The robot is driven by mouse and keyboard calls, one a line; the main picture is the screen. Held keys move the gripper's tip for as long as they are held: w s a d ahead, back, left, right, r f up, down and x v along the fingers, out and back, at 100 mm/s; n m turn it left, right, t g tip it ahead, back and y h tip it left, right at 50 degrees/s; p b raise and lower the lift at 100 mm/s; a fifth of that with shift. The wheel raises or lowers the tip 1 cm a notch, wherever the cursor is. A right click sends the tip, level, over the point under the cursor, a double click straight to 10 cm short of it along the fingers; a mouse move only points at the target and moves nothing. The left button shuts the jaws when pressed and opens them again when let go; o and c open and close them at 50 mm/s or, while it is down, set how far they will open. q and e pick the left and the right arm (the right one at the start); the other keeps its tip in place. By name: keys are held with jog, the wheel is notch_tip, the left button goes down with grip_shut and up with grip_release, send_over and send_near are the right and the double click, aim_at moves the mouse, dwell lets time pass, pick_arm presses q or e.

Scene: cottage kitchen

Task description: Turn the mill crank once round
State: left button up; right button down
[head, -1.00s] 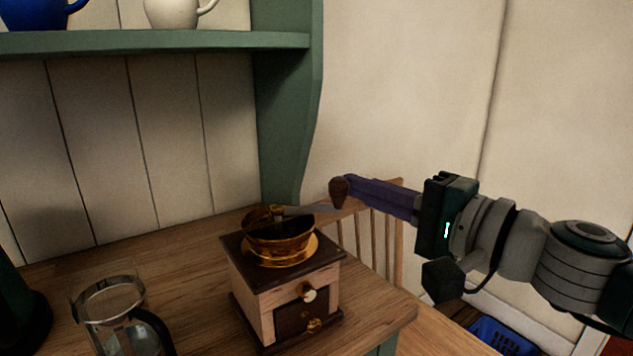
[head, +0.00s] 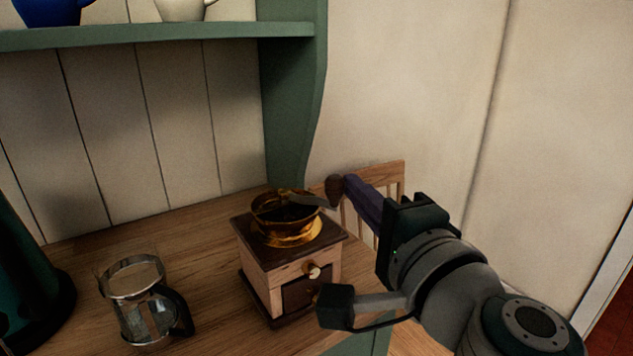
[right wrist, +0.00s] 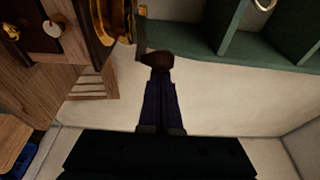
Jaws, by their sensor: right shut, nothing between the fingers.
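The mill has a pale wooden body (head: 262,272), a dark top and a brass bowl (head: 288,233). Its metal crank arm (head: 316,200) reaches out to the right from above the bowl and ends in a brown knob (head: 335,189). My right gripper (head: 346,184) is shut, with its purple fingers pointing at the knob from the right. In the right wrist view the shut fingertips (right wrist: 159,75) meet the knob (right wrist: 157,59) end on, and the knob is beyond them, not between them. Contact is hard to confirm. My left gripper is out of view.
A glass coffee press (head: 140,300) stands on the wooden counter (head: 205,268) left of the mill. A dark green object (head: 25,290) is at the far left. A green shelf (head: 160,37) holds cups above. A wooden chair back (head: 390,178) is behind my right fingers.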

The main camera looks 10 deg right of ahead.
aim_at(332, 192)
jog(key=shift+s+a+m+h+p, duration=0.25)
jog(key=shift+s+a+h, duration=0.15)
jog(key=shift+s+a, duration=0.25)
jog(key=shift+s+a+m+h+p, duration=0.1)
jog(key=shift+s+a+m+h, duration=0.15)
jog(key=shift+s+a+h, duration=0.35)
jog(key=shift+w+a, duration=0.15)
jog(key=shift+a, duration=0.05)
